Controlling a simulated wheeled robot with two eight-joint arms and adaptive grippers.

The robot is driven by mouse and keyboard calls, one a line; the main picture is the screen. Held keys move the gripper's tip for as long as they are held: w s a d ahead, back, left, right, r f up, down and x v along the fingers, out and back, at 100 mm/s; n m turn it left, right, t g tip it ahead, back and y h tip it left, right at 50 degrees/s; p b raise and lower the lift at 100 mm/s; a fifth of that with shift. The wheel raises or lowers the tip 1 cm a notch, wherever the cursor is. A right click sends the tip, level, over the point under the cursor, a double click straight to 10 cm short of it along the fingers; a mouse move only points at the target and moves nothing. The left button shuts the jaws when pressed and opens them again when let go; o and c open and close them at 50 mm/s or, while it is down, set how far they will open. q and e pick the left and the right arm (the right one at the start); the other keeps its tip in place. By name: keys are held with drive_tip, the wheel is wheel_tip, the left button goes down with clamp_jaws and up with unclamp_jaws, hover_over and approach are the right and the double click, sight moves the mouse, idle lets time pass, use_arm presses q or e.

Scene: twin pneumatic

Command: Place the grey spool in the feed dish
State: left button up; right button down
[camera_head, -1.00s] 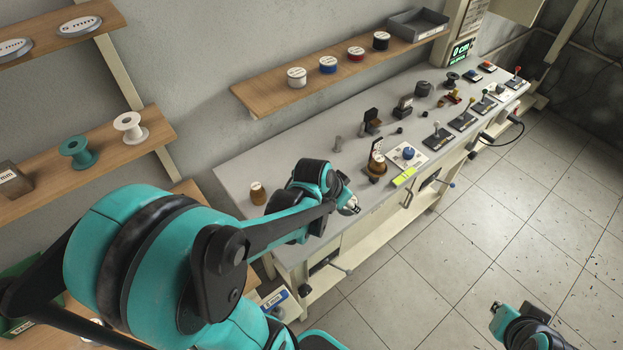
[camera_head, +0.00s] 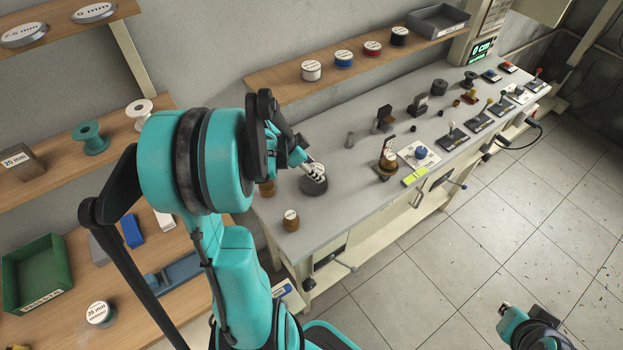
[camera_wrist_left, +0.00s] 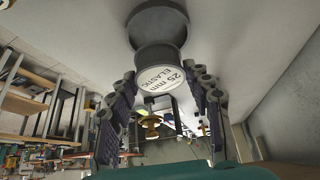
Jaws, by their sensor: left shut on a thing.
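My left gripper (camera_head: 312,170) is over the near left part of the grey workbench. It is shut on a grey spool with a white label (camera_wrist_left: 164,76) reading "25 mm elastic". In the left wrist view the spool sits between the two fingertips (camera_wrist_left: 162,92). The round dark grey feed dish (camera_head: 314,188) stands on the bench directly below the gripper. In the left wrist view the dish (camera_wrist_left: 158,20) shows just beyond the spool. I cannot tell whether the spool touches it. My right gripper (camera_head: 508,316) is low at the bottom right, over the floor; its fingers are unclear.
Brown wooden pieces (camera_head: 291,220) stand beside the dish. A wall shelf (camera_head: 285,87) with several spools runs behind. Shelves at left hold a green bin (camera_head: 38,275).

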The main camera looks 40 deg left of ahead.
use_arm(q)
drive_tip(key=shift+w+a+f, duration=0.1)
drive_tip(key=shift+a+f, duration=0.1)
drive_tip(key=shift+a, duration=0.05)
drive_tip(key=shift+f, duration=0.25)
wheel_tip(320, 180, down, 4)
drive_tip(key=shift+r+b, duration=0.2)
drive_tip(key=shift+b, duration=0.65)
drive_tip(key=shift+r, duration=0.1)
drive_tip(key=o, duration=1.2)
